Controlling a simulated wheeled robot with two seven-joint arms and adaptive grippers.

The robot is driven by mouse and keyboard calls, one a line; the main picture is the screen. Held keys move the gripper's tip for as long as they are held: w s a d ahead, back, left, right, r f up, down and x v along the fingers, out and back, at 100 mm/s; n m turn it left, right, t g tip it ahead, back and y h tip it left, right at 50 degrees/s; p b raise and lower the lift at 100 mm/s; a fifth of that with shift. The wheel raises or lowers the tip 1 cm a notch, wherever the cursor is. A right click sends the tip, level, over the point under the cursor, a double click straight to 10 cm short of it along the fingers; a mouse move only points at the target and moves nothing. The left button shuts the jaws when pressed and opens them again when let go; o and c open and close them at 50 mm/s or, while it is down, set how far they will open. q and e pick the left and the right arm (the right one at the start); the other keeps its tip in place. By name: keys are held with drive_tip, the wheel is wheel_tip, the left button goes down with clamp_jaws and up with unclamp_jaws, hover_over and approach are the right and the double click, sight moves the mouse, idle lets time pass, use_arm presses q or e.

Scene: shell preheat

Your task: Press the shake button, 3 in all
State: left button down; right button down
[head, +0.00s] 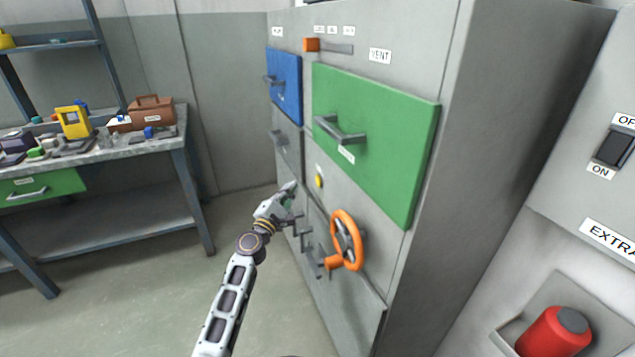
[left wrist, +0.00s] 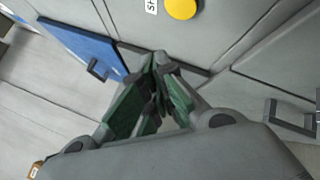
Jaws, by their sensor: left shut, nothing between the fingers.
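The shake button is a round yellow button (head: 319,181) on the grey cabinet front, below the green door and above the orange wheel. In the left wrist view the yellow button (left wrist: 181,8) shows at the top edge, beside a white label cut off after "SH". My left gripper (head: 290,188) is shut and empty, in front of the cabinet and to the left of the button. In the left wrist view its closed fingertips (left wrist: 160,60) are below the button and apart from it in the picture. My right gripper is not in view.
The orange handwheel (head: 346,240) sticks out below the button. The green door (head: 385,130) and its handle stand above it, and a blue door (head: 284,88) is at upper left. A workbench (head: 150,145) with several items is at left. Open floor lies between.

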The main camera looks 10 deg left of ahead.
sight(319, 181)
use_arm(q)
drive_tip(key=shift+a+f, duration=0.1)
drive_tip(key=s+a+m, duration=0.1)
drive_tip(key=m, duration=0.5)
drive_tip(key=s+r+m, duration=0.1)
drive_tip(key=m, duration=0.5)
drive_tip(key=a+r+m, duration=0.1)
drive_tip(key=m, duration=0.6)
drive_tip(key=shift+s+a+t+h, duration=0.3)
drive_tip(key=shift+s, duration=0.1)
drive_tip(key=shift+w+d, duration=0.1)
drive_tip(key=w+d, duration=0.4)
drive_tip(key=d, duration=0.3)
drive_tip(key=shift+w, duration=0.4)
idle(0.5)
